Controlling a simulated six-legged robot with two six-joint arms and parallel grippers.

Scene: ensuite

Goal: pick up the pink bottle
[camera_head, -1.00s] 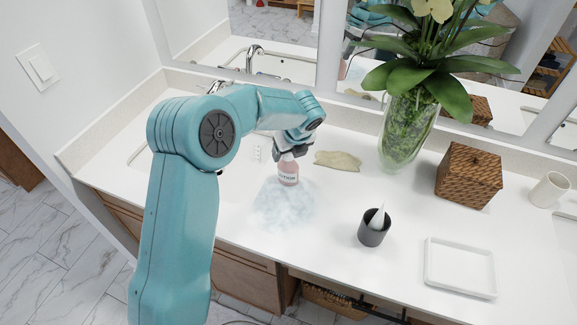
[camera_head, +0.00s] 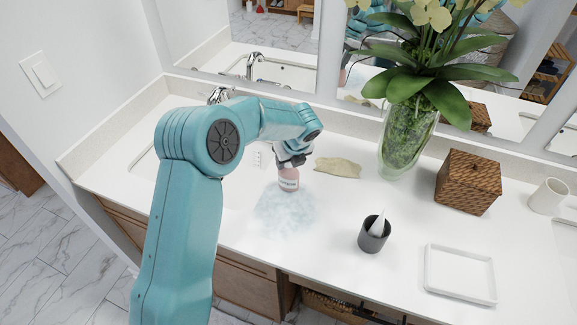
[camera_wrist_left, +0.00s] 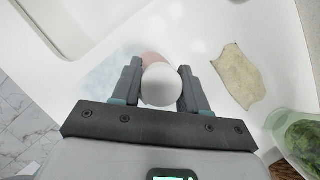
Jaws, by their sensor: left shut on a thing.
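The pink bottle (camera_head: 289,181) stands upright on the white counter, at the back edge of a pale bluish-white smear. In the left wrist view its round white top (camera_wrist_left: 160,85) sits between the fingers, with a little pink body (camera_wrist_left: 152,58) showing beyond it. My left gripper (camera_head: 293,161) is above the bottle and shut on its top, fingers on either side; it also shows in the left wrist view (camera_wrist_left: 159,88). The gripper hides the bottle's top in the head view. I cannot tell whether the base touches the counter. My right gripper is not in view.
A beige cloth (camera_head: 338,167) lies just right of the bottle. A glass vase (camera_head: 406,135) with an orchid, a woven box (camera_head: 468,182), a dark cup (camera_head: 374,236), a white tray (camera_head: 460,273) and a white mug (camera_head: 549,192) stand farther right.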

